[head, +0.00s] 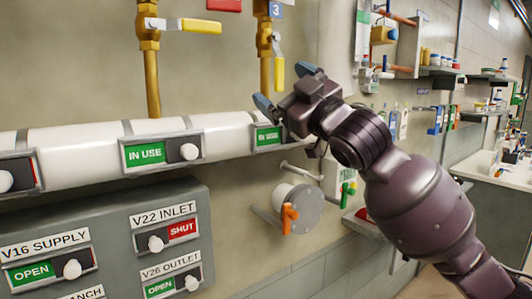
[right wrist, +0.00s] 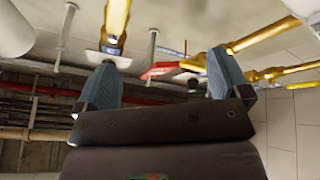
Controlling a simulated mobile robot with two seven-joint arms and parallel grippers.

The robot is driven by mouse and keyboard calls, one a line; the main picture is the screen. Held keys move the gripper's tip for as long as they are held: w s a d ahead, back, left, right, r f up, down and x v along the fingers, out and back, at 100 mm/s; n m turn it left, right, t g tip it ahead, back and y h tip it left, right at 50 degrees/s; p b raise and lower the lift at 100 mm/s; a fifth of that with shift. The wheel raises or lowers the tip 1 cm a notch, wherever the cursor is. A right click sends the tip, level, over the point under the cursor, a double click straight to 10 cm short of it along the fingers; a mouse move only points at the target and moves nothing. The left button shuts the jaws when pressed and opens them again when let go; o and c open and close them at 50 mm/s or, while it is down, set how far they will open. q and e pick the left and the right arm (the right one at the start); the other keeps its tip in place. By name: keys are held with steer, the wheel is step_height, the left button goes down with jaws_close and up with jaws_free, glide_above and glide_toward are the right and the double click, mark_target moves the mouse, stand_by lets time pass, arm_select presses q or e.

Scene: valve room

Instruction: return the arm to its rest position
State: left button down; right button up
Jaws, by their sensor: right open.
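My right gripper (head: 284,88) is at the upper middle of the head view, its arm coming in from the right. Its two blue-grey fingers are spread apart. A yellow valve handle (head: 278,72) hangs down on a brass pipe beside the fingertips; in the picture it shows between them, and I cannot tell whether they touch. In the right wrist view the open fingers of the gripper (right wrist: 166,75) have nothing held between them, with yellow pipework (right wrist: 115,28) beyond. My left gripper is not in view.
A white horizontal pipe (head: 75,141) with an IN USE slider sign (head: 145,153) runs along the wall. Below it is a grey panel (head: 115,225) with several sliders. A second yellow handle (head: 200,26) points right. A flange with an orange tap (head: 288,218) and laden shelves (head: 440,71) lie nearby.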

steer(key=w+d+f+m+t+h, duration=0.1)
steer(key=d+f+m+h, duration=0.25)
steer(key=f, duration=0.75)
steer(key=w+d+f+m+t+h, duration=0.1)
steer(key=w+d+f+m+h, duration=0.3)
steer(key=f, duration=0.7)
steer(key=s+d+f+m+g+h, duration=0.15)
steer(key=s+d+f, duration=0.25)
steer(key=f, duration=0.5)
steer(key=s+d+f+m+h, duration=0.1)
steer(key=s+d+f+h, duration=0.15)
steer(key=f, duration=0.55)
steer(key=s+d+f+m+h, duration=0.15)
steer(key=s+d+f, duration=0.25)
steer(key=f, duration=0.5)
steer(key=s+d+f+m+g+h, duration=0.1)
steer(key=s+d+f+m+g, duration=0.1)
steer(key=s+f, duration=0.8)
steer(key=s+d+f+m+g+h, duration=0.1)
steer(key=s+d+f+g+h, duration=0.1)
steer(key=s+f, duration=0.7)
steer(key=s+d+g, duration=0.1)
steer(key=s+d, duration=0.1)
steer(key=s, duration=0.1)
steer(key=shift+s+d+f+m+g, duration=0.15)
steer(key=shift+s+f+m+g, duration=0.05)
steer(key=shift+f+m+g, duration=0.15)
